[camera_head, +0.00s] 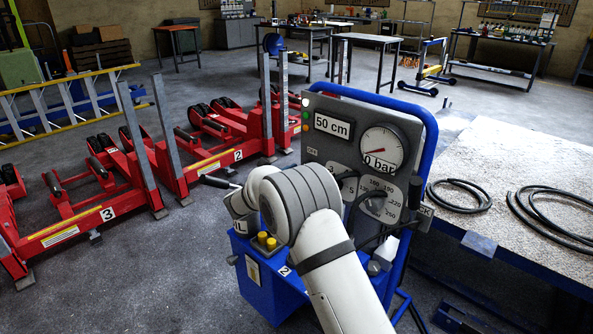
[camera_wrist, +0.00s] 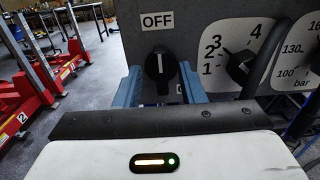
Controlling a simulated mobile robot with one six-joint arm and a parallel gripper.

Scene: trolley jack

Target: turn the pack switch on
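The pack switch is a round black knob (camera_wrist: 163,78) on the grey panel (camera_wrist: 215,22) in the wrist view. Its white mark stands upright, pointing at the OFF label (camera_wrist: 157,21) above it. My gripper (camera_wrist: 160,66) has its two blue fingers on the left and right of the knob, with small gaps visible. Whether the fingertips reach past the knob's face is hard to tell. In the head view my white arm hides the switch and my gripper; the panel (camera_head: 341,102) reads 50 cm, and its gauge (camera_head: 383,146) reads near 0 bar.
A blue tube frame (camera_head: 431,135) borders the panel. Black hoses lie on the table (camera_head: 500,150) at right. Red jacks (camera_head: 130,165) stand at left.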

